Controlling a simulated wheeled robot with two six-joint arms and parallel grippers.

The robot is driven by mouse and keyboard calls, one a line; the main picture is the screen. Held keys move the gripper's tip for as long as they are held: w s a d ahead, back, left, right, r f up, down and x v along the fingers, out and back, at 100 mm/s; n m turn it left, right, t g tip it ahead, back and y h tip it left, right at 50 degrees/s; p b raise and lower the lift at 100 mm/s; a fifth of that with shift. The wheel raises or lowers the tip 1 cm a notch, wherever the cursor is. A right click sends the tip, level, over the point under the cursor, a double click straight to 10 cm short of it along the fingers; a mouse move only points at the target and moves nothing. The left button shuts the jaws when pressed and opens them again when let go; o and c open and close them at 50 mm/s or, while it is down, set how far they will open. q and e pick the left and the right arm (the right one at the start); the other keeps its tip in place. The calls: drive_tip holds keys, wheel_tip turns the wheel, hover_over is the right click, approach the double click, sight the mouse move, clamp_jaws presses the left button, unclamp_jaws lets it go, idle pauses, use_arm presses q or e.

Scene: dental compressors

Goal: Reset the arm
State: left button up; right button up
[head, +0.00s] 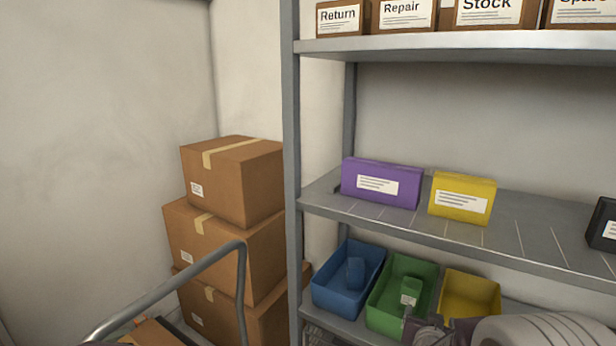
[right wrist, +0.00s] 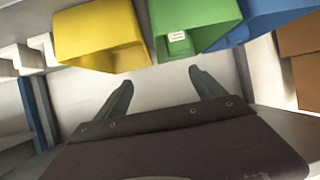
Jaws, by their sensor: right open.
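My right gripper (right wrist: 160,78) is open and empty in the right wrist view, its two dark fingers spread below the green bin (right wrist: 192,28). In the head view my right arm comes in at the bottom right, with its dark gripper end low in front of the green bin (head: 372,308) and the yellow bin (head: 482,290). The fingertips are hard to make out there. My left gripper is not in view.
A blue bin (head: 335,296) with a blue item stands left of the green bin, which holds a labelled item. A purple box (head: 365,172) and a yellow box (head: 470,183) are on the shelf above. Cardboard boxes (head: 235,190) and a metal handle (head: 165,290) stand left.

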drive_tip(key=s+a+r+n+g+y+p, duration=0.4)
drive_tip(key=a+r+p, duration=0.6)
drive_tip(key=p, duration=0.7)
drive_tip(key=s+a+r+n+g+y+p, duration=0.1)
drive_tip(key=s+r+g+p, duration=0.5)
drive_tip(key=s+r+p, duration=0.6)
drive_tip(key=s+p, duration=0.2)
drive_tip(key=s, duration=0.1)
drive_tip(key=shift+s+y+p, duration=0.25)
drive_tip(key=shift+y+p, duration=0.1)
drive_tip(key=shift+y, duration=0.05)
